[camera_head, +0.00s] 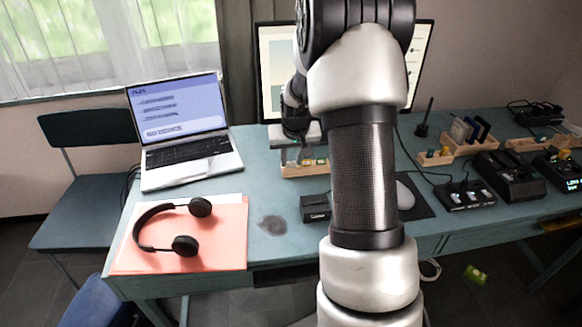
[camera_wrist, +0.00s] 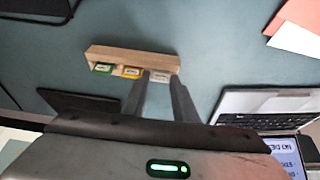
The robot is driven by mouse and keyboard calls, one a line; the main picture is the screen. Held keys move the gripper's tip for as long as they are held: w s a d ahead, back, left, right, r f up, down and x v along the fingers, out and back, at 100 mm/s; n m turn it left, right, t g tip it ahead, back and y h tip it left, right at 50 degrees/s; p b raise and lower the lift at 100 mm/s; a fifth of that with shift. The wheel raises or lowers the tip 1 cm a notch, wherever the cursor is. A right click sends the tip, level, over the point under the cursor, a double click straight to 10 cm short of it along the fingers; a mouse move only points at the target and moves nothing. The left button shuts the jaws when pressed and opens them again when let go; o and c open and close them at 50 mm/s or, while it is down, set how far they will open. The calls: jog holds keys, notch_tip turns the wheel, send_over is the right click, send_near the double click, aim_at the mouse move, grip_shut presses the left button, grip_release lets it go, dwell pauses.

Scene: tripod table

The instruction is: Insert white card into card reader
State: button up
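A small wooden holder (camera_head: 306,172) stands on the table in front of the monitor. In the wrist view the holder (camera_wrist: 110,53) carries a green card (camera_wrist: 103,68), a yellow card (camera_wrist: 131,72) and a white card (camera_wrist: 160,76). My gripper (camera_head: 302,152) is over the holder in the head view. In the wrist view its two fingers (camera_wrist: 160,88) stand apart, with the white card showing between their tips; I cannot see contact. A black box (camera_head: 315,207), which looks like the card reader, sits nearer the front edge; it shows partly in the wrist view (camera_wrist: 38,8).
A laptop (camera_head: 185,130) stands left of the holder, and headphones (camera_head: 171,233) lie on orange paper (camera_head: 220,255). The monitor (camera_head: 274,70) stands behind. A mouse (camera_head: 404,196) and several black devices (camera_head: 508,174) are at right. Table between holder and headphones is mostly clear.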

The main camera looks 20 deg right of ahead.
jog(key=c, duration=0.5)
